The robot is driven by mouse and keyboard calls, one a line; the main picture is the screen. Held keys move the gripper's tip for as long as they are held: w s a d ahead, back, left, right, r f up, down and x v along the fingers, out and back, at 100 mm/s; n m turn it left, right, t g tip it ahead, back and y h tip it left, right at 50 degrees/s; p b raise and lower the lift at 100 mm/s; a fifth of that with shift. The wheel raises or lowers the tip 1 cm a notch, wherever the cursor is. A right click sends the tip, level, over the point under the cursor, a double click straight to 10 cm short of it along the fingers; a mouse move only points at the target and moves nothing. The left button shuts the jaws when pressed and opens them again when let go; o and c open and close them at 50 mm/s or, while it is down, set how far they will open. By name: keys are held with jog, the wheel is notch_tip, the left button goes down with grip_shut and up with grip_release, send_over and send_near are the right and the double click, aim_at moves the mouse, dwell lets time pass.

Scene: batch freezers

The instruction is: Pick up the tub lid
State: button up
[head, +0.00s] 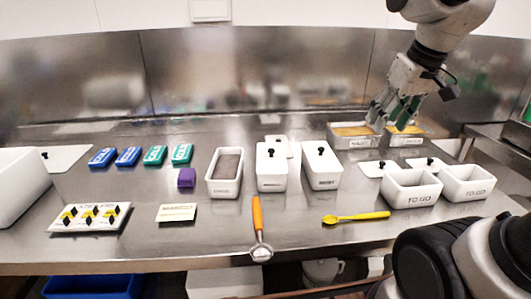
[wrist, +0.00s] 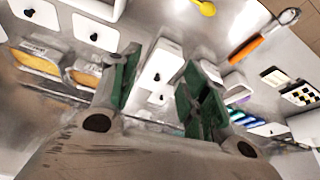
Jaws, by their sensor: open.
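Several white lids with black knobs are in view, and I cannot tell which one is the tub lid. Two lie flat behind the TO GO tubs: a left flat lid (head: 372,170) and a right flat lid (head: 438,165). A left lidded tub (head: 271,181) and a right lidded tub (head: 322,178) stand mid-counter, with a small lid (head: 282,139) behind them. Another flat lid (head: 66,156) lies at far left. My gripper (head: 390,117) is open and empty above the two metal pans at the back right. In the wrist view its green-padded fingers (wrist: 158,68) are spread apart.
A left metal pan (head: 352,143) and a right metal pan (head: 408,141) stand below my gripper. A left TO GO tub (head: 410,200) and a right TO GO tub (head: 467,195) are at the right front. A yellow spoon (head: 355,217) and an orange-handled scoop (head: 257,215) lie in front.

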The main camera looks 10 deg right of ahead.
jog(key=w+a+n, duration=0.2)
jog(key=w+a, duration=0.2)
jog(key=w, duration=1.3)
jog(key=n+y, duration=0.2)
jog(key=n, duration=0.1)
send_over(279, 140)
jog(key=s+d, duration=0.2)
jog(key=shift+g, duration=0.3)
jog(key=f, duration=2)
jog(key=shift+w+a, duration=0.15)
jog(key=shift+a, duration=0.05)
jog(key=x, duration=0.5)
jog(key=shift+a+f, duration=0.1)
jog(key=shift+f, duration=0.2)
grip_shut()
